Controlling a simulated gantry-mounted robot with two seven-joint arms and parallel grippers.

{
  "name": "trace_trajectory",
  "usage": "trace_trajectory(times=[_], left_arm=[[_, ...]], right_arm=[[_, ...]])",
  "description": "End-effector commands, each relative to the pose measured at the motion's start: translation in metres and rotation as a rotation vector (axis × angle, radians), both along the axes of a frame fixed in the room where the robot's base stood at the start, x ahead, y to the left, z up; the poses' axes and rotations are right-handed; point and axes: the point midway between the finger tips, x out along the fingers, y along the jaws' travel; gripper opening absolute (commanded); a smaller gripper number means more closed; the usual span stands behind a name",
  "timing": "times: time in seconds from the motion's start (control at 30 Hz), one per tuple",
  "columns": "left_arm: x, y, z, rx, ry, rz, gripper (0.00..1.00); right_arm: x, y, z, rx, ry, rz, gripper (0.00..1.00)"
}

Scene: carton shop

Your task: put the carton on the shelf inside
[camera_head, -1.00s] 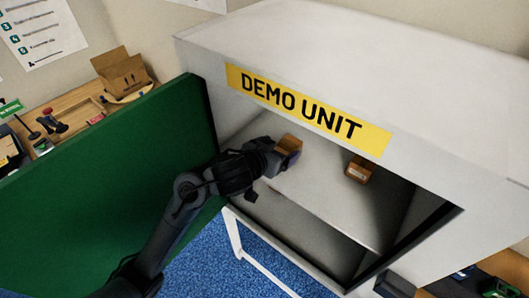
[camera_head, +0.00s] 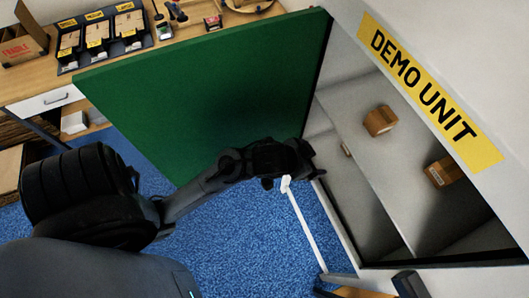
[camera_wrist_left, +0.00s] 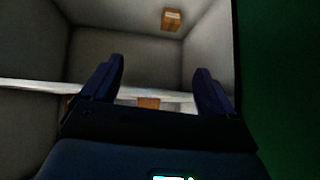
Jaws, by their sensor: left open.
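A small brown carton (camera_head: 380,121) sits on the shelf (camera_head: 398,165) inside the cabinet. A second carton (camera_head: 441,172) sits farther right on the same shelf. Another small box (camera_head: 346,149) shows partly in the lower compartment. My left gripper (camera_head: 313,160) is open and empty, outside the cabinet opening near the door's hinge side, apart from the cartons. In the left wrist view, which seems upside down, a carton (camera_wrist_left: 148,103) shows between the open fingers (camera_wrist_left: 158,82), beyond the shelf edge, and a box (camera_wrist_left: 171,20) shows at the top. My right gripper is not in view.
The green door (camera_head: 205,100) stands wide open on the left. A white frame leg (camera_head: 305,228) is below the gripper. A workbench (camera_head: 185,38) with trays and an open box stands behind. Blue carpet (camera_head: 240,235) is clear below.

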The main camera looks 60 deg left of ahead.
Motion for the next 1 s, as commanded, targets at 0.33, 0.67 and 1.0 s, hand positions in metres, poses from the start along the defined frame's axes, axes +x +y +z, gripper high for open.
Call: trace_trajectory(times=[0.33, 0.67, 1.0], left_arm=[[-0.133, 0.000, -0.089, 0.022, 0.399, -0.042, 0.88], [-0.153, 0.000, -0.097, 0.019, 0.453, -0.054, 0.88], [-0.152, 0.000, -0.071, 0.019, 0.452, -0.053, 0.88]], right_arm=[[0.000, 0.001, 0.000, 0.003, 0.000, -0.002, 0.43], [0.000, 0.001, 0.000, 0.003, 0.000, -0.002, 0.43], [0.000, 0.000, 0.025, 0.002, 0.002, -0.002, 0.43]])
